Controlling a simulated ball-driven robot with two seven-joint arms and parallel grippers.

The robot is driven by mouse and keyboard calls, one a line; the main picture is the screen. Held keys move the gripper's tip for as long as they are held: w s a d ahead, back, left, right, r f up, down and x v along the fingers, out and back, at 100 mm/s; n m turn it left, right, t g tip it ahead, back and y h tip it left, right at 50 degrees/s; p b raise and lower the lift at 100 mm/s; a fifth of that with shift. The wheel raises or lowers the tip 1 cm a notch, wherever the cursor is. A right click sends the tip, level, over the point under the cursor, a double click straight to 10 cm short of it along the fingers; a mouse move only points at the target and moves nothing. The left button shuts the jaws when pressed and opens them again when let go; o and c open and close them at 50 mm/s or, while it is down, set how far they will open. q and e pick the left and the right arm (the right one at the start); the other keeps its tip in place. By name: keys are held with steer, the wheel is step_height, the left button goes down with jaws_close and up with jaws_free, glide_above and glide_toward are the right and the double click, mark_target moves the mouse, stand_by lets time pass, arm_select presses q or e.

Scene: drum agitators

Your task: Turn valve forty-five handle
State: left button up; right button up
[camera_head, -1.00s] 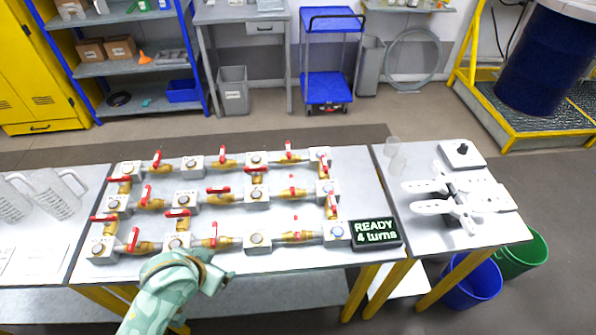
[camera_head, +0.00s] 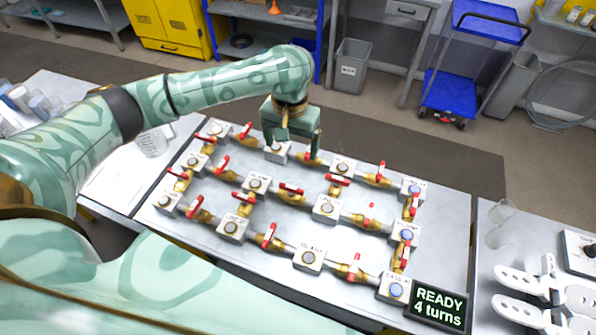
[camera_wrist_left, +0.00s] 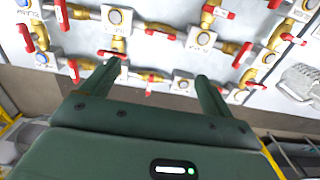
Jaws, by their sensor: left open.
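A pipe grid with several red-handled brass valves lies on the bench. The small labels are too small to read, so I cannot tell which is valve forty-five. My left gripper (camera_head: 298,143) is open above the back row of the grid. A red valve handle (camera_head: 306,146) shows beside its fingers, partly hidden. In the left wrist view, the open left gripper (camera_wrist_left: 157,78) has a red-handled valve (camera_wrist_left: 151,77) between and beyond its fingertips. I cannot tell if anything touches. My right gripper is out of view.
A black display (camera_head: 437,305) reads "READY 4 turns" at the bench's front right. White node blocks (camera_head: 325,208) join the pipes. Glass beakers (camera_head: 502,211) and white tools (camera_head: 540,290) are on the right table. My arm hides part of the left side.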

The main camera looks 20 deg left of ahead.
mark_target(291, 187)
arm_select(q)
steer(key=f+b, duration=0.2)
steer(key=f, duration=0.3)
steer(key=f+b, duration=0.1)
steer(key=f, duration=0.4)
steer(key=s+f+b, duration=0.1)
steer(key=f+b, duration=0.1)
steer(key=f, duration=0.2)
steer(key=shift+f+b, duration=0.35)
steer(key=shift+f, duration=0.05)
steer(key=shift+w+f, duration=0.1)
steer(key=shift+f, duration=0.4)
steer(key=shift+r, duration=0.1)
steer(key=c, duration=1)
